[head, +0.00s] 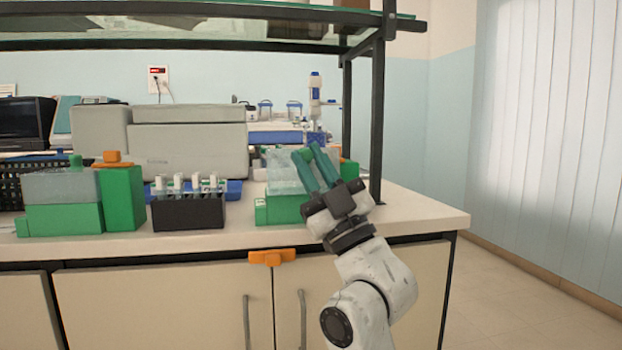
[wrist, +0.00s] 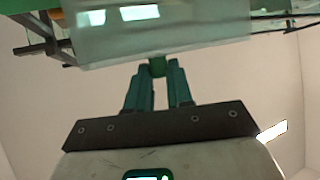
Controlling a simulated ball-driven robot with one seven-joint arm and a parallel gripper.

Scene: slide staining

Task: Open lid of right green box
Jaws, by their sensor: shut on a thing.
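The right green box (head: 278,210) stands near the front edge of the bench, partly behind my gripper. Its translucent lid (head: 283,172) is tilted up steeply above the base. My gripper (head: 309,152) is at the lid's right side, with its teal fingers pointing up. In the wrist view, the gripper (wrist: 155,76) is shut on the green knob (wrist: 157,66) of the lid (wrist: 165,42), which spreads across the top of the picture. The inside of the box is hidden.
A left green box (head: 65,219) with a closed grey lid stands at the far left, beside a green block (head: 122,198) with an orange top. A black rack (head: 188,211) of tubes stands mid-bench. A shelf post (head: 376,120) rises close behind my gripper.

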